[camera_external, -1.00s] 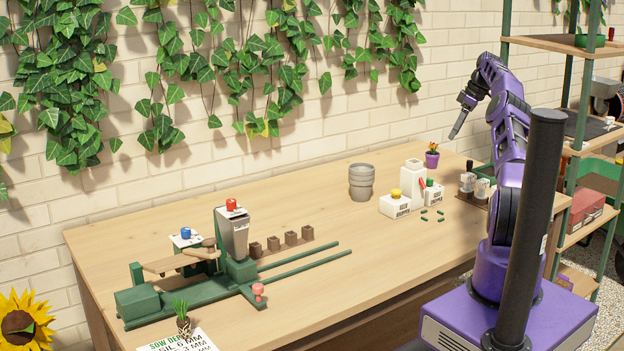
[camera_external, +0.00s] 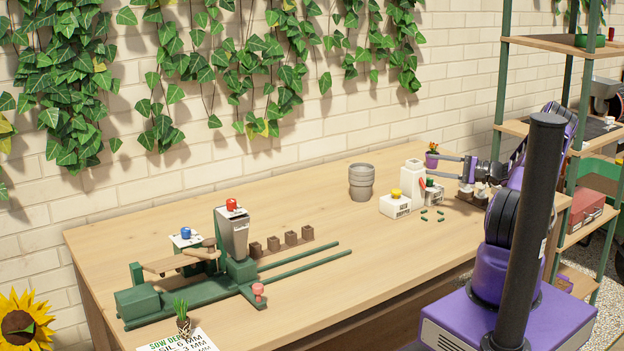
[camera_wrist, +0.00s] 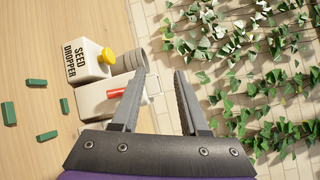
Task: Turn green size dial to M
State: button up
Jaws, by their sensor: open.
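The box's label and the dial's setting are too small to read. My gripper (camera_external: 432,166) is open and empty, level and pointing left, with its fingers above and close to the green dial. In the wrist view the open fingers (camera_wrist: 160,72) point up the picture, and a red lever (camera_wrist: 117,92) shows beside the left finger. I cannot see the green dial there.
A white box marked SEED DROPPER (camera_wrist: 88,58) with a yellow knob (camera_wrist: 107,55) stands close by. A taller white container (camera_external: 412,173) is behind it, with a grey pot (camera_external: 362,183) to the left. Several green pieces (camera_external: 425,220) lie in front. A flowerpot (camera_external: 432,160) stands near the fingers.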

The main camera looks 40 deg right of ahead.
aim_at(432, 183)
jog(key=s+d+f+m+t+h, duration=0.1)
jog(key=s+f+m+h, duration=0.2)
jog(key=m, duration=0.4)
jog(key=s+d+f+m+t+h, duration=0.1)
jog(key=s+d+f+m+h, duration=0.1)
jog(key=m+h, duration=0.3)
jog(key=s+d+f+m+h, duration=0.1)
jog(key=s+f+m+h, duration=0.2)
jog(key=m, duration=0.6)
jog(key=shift+s+d+f+m+t+h, duration=0.2)
jog(key=shift+s+f+m+t+h, duration=0.2)
jog(key=shift+f+h, duration=0.3)
jog(key=w, duration=0.5)
jog(key=w+d, duration=0.1)
jog(key=w, duration=0.5)
jog(key=w+d, duration=0.1)
jog(key=w, duration=0.5)
jog(key=shift+d+b, duration=0.15)
jog(key=shift+b, duration=0.25)
grip_shut()
